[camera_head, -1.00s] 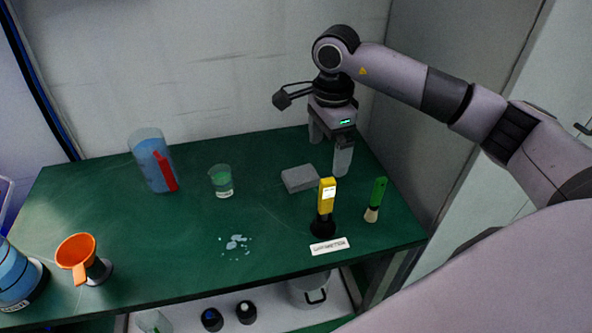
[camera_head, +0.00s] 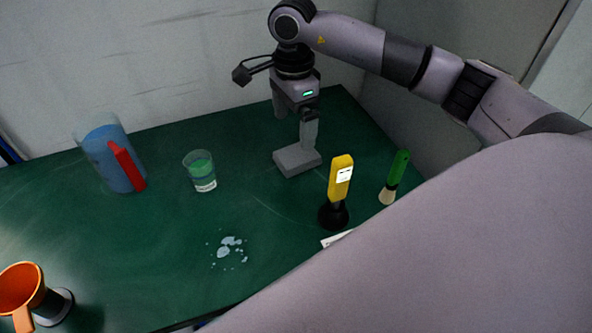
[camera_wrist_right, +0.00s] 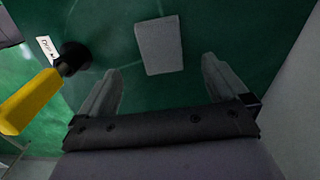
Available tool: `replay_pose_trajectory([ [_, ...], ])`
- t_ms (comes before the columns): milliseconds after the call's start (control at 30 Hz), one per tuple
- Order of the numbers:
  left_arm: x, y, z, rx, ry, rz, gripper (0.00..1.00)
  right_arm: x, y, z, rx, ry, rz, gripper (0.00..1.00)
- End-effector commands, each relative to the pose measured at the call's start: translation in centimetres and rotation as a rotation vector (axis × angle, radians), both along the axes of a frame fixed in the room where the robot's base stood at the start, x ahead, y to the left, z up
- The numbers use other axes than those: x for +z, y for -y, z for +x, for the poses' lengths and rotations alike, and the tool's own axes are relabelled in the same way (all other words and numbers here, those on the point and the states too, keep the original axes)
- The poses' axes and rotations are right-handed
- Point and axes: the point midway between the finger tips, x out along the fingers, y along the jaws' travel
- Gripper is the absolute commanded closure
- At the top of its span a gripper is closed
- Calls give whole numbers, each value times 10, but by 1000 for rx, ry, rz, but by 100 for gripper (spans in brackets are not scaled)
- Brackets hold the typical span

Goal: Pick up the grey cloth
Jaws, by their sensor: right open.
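The grey cloth (camera_head: 297,160) is a small folded block lying on the green table, near the back right in the head view. In the right wrist view the cloth (camera_wrist_right: 160,45) lies beyond the fingertips, between their lines. My right gripper (camera_head: 296,128) is open and empty, pointing down above and just behind the cloth. Its fingers also show in the right wrist view (camera_wrist_right: 162,78), spread apart with a gap between them. In the head view one finger overlaps the cloth's back edge; contact cannot be told. My left gripper is not in view.
A yellow device on a black stand (camera_head: 340,180) and a green-handled brush (camera_head: 396,178) stand right of the cloth. Spilled liquid (camera_head: 229,246) lies in front.

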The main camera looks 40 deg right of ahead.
Motion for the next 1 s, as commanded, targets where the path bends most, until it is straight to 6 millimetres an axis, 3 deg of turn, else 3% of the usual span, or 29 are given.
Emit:
replay_pose_trajectory([
  [67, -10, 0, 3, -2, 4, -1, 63, -14, 0, 0, 0, 1, 0, 0],
  [367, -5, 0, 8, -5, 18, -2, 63, -38, 0, -1, -1, -2, -1, 0],
  [700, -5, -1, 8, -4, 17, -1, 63, -83, 1, -1, -1, -2, 0, 0],
  [1000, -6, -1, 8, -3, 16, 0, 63, -88, 1, -1, 0, 1, 0, 3],
])
